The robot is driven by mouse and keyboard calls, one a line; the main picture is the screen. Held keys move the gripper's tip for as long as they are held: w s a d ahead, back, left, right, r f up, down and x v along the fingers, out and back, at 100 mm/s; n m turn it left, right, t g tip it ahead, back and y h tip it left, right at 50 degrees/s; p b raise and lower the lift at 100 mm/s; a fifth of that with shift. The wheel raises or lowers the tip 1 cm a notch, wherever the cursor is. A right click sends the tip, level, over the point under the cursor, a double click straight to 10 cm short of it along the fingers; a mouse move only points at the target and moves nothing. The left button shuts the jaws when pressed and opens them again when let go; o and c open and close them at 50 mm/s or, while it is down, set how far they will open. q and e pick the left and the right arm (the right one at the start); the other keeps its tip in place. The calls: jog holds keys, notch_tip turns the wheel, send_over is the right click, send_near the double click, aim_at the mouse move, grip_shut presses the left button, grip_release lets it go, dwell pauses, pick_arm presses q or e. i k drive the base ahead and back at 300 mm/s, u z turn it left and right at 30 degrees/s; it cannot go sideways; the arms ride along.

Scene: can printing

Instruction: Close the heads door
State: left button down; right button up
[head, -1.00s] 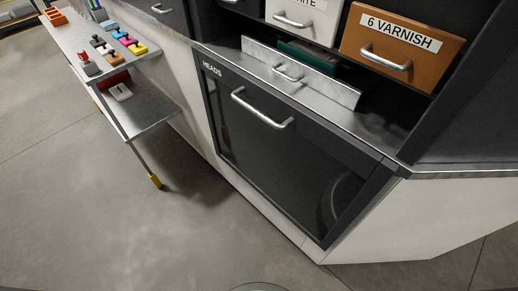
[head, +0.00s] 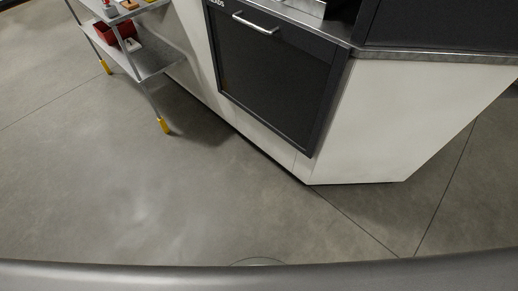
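The heads door (head: 270,75) is a dark panel with a darker inset in the front of the white cabinet, at the top centre of the head view. It looks flush with its frame, with no clear gap at its edges. Its silver bar handle (head: 256,23) runs across near its top. The lettering on its upper left is partly cut off by the picture's top edge. Neither of my grippers shows in the head view.
A metal cart (head: 160,62) with yellow-tipped legs stands left of the cabinet, with a red bin (head: 116,36) on its lower shelf. The cabinet's white side (head: 395,115) angles away right. The grey floor (head: 140,200) in front is clear.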

aim_at(276, 68)
jog(key=z, duration=0.45)
jog(key=i, duration=0.55)
jog(key=z, duration=0.5)
